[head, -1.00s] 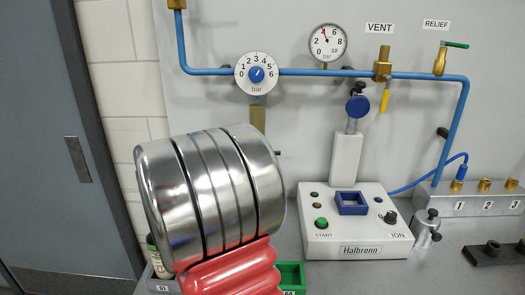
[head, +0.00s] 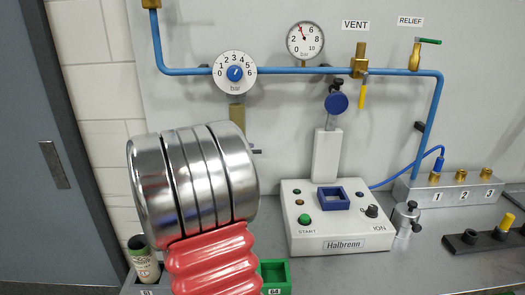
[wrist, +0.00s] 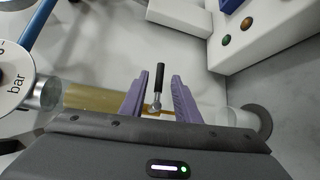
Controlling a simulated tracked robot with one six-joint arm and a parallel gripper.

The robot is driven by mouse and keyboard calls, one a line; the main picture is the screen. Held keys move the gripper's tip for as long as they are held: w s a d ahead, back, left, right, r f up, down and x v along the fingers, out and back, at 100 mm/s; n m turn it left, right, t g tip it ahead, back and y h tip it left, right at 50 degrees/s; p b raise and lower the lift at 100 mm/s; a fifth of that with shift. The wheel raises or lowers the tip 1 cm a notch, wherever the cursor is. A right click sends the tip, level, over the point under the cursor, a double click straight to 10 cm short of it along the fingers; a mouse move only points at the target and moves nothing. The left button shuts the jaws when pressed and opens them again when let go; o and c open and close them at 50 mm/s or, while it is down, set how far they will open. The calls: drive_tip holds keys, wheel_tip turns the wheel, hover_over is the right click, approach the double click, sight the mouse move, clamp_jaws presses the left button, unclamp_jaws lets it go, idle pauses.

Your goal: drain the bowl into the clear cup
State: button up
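The bowl (wrist: 90,97) is a see-through cylinder with amber liquid under a metal collar, lying sideways in the wrist view. In the head view the bowl (head: 237,115) hangs below the blue-knobbed regulator, its lower part hidden by my arm. A drain valve with a black lever (wrist: 159,76) is at the bowl's lower end. The clear cup (wrist: 241,118) appears beyond it, partly hidden by my gripper. My gripper (wrist: 161,77) is open, its purple fingers either side of the lever with gaps visible. The head view hides my gripper behind my arm.
A white Halbrenn ioniser box (head: 340,225) stands right of my arm. A pressure gauge (head: 305,40) and blue pipe (head: 300,71) run above. A numbered manifold (head: 450,190) and a black block (head: 480,240) are at right.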

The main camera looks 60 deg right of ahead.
drive_tip(key=x, duration=0.8)
drive_tip(key=shift+a, duration=0.1)
clamp_jaws()
idle(0.4)
